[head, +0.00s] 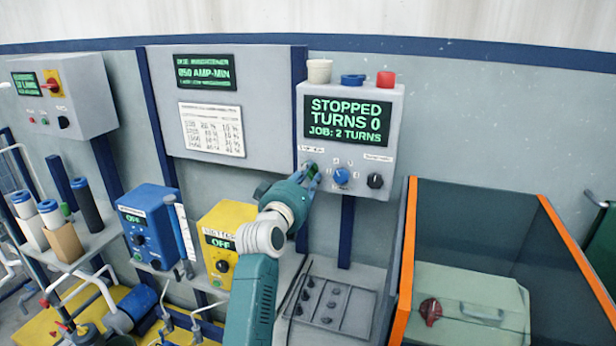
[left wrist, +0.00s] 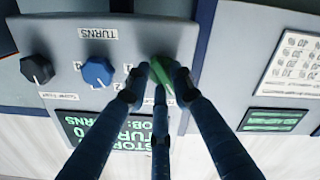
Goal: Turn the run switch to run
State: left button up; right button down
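The grey control box (head: 345,100) on the wall has a display (head: 347,121) reading "STOPPED, TURNS 0, JOB: 2 TURNS". The run switch is at the box's lower left; in the left wrist view it is a green knob (left wrist: 162,72). My left gripper (head: 309,173) reaches up to it. In the left wrist view the three dark fingers of this gripper (left wrist: 158,80) close in around the green knob and appear shut on it. They hide part of the knob, and its pointer setting cannot be read. My right gripper is in neither view.
A blue knob (head: 341,176) and a black knob (head: 375,181) sit to the right of the switch. Cups stand on top of the box. Below are a yellow unit (head: 222,225) and a blue unit (head: 142,212). An orange-edged bin (head: 402,275) stands at right.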

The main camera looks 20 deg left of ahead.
pick_arm(q)
grip_shut()
